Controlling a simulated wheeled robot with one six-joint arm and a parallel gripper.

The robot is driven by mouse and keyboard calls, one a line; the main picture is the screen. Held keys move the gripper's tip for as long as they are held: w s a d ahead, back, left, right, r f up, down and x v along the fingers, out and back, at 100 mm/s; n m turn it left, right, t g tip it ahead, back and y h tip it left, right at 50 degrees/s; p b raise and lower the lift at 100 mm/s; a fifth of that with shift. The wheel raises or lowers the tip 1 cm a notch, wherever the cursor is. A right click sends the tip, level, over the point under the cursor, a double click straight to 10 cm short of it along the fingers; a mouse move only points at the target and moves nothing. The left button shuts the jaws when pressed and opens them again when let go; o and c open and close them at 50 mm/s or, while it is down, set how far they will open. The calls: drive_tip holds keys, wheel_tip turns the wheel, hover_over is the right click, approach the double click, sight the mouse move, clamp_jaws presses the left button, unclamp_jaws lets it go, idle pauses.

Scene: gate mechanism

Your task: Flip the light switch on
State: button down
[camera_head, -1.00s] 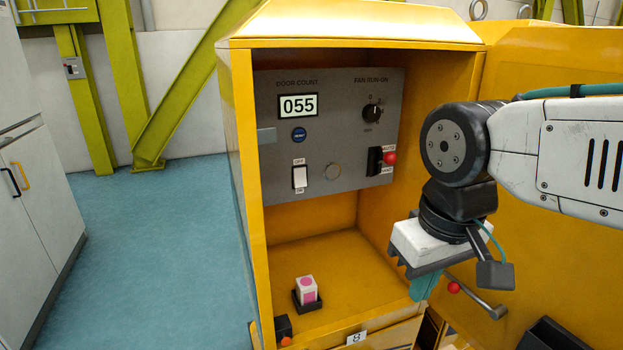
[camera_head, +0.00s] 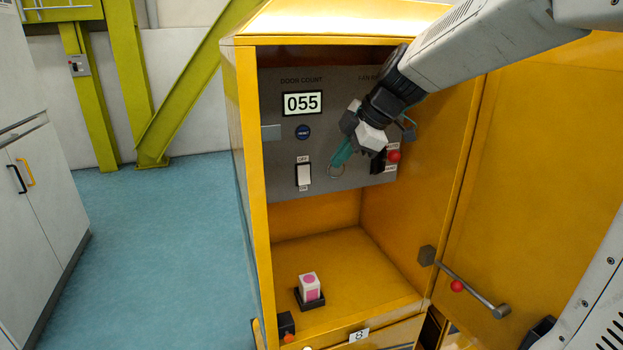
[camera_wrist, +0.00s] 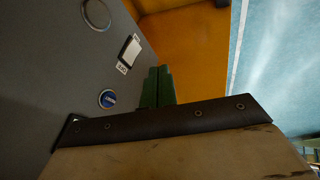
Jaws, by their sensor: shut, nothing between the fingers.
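A white rocker switch (camera_head: 303,174) in a black frame sits low on the grey panel (camera_head: 276,205) inside the yellow cabinet. A label reading OFF is above it and a small label is below it. I cannot tell which end is pressed in. It also shows in the wrist view (camera_wrist: 130,53), left of and beyond the fingertips. My gripper (camera_head: 335,165) is shut and empty, its teal fingers pointing down and left in front of the panel, right of the switch and apart from it. The fingers also show in the wrist view (camera_wrist: 157,78).
The panel has a counter (camera_head: 302,103) reading 055, a blue button (camera_head: 302,132) and a red-knobbed lever (camera_head: 393,156) close to my wrist. A pink-and-white block (camera_head: 309,287) stands on the cabinet floor. The open yellow door with its handle (camera_head: 470,290) is on the right.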

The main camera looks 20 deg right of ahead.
sight(304, 175)
drive_tip(key=shift+w+d, duration=0.15)
drive_tip(key=shift+w, duration=0.15)
drive_tip(key=x, duration=0.4)
drive_tip(key=w+x, duration=0.1)
drive_tip(key=x, duration=0.3)
drive_tip(key=w+r+x, duration=0.1)
drive_tip(key=x, duration=0.2)
drive_tip(key=shift+w+f, duration=0.25)
drive_tip(key=shift+w, duration=0.2)
drive_tip(key=shift+w+d, duration=0.1)
drive_tip(key=shift+w, duration=0.3)
